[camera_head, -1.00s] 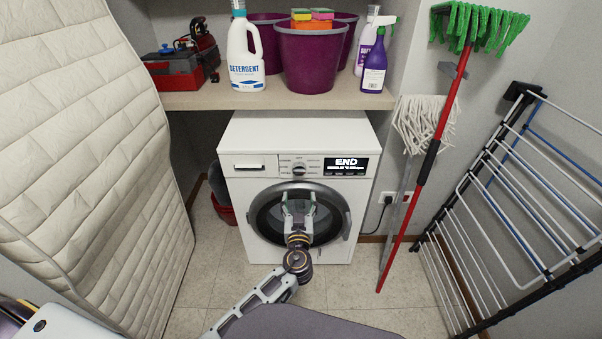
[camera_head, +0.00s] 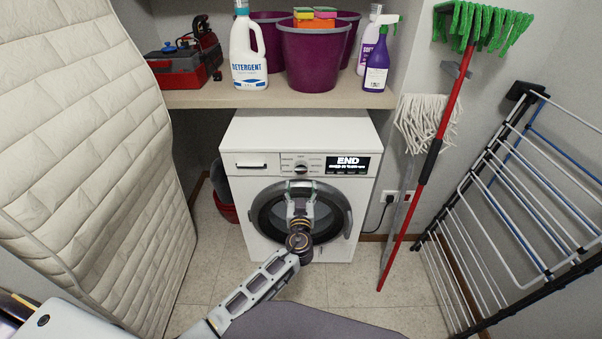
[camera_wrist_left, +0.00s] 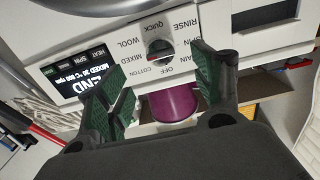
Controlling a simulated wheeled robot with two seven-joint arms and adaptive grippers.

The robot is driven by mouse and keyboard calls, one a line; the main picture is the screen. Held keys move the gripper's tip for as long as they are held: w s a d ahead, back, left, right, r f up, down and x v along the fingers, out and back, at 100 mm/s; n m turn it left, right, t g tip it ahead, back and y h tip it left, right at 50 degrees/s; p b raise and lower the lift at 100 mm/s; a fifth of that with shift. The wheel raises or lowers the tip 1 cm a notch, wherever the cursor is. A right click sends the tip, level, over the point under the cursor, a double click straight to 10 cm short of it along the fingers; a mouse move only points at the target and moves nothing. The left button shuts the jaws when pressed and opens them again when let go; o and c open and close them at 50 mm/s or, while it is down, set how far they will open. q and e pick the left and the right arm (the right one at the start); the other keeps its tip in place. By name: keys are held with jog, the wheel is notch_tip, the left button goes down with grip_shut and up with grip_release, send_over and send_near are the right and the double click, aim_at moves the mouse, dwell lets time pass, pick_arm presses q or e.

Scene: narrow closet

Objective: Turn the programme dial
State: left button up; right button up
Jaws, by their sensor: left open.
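The programme dial (camera_head: 301,168) is a small round knob on the front panel of the white washing machine (camera_head: 300,130). In the left wrist view, which is upside down, the dial (camera_wrist_left: 159,46) shows dark and silver with a small red mark, ringed by words such as COTTON, MIXED, WOOL and QUICK. My left gripper (camera_head: 301,187) is open in front of the machine, just below the dial in the head view. In the wrist view its green-padded fingers (camera_wrist_left: 160,78) stand apart to either side of the dial, not touching it. My right gripper is not in view.
The display (camera_head: 347,164) reads END. The round door (camera_head: 335,215) is below the panel. A shelf (camera_head: 205,99) with detergent and purple buckets overhangs behind. A mattress (camera_head: 90,150) leans at left; a red-handled mop (camera_head: 420,190) and drying rack (camera_head: 510,200) stand at right.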

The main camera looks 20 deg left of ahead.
aim_at(301, 172)
pick_arm(q)
jog(key=shift+x, duration=4.35)
jog(key=shift+w+f, duration=0.1)
jog(key=shift+w, duration=0.05)
jog(key=c, duration=1)
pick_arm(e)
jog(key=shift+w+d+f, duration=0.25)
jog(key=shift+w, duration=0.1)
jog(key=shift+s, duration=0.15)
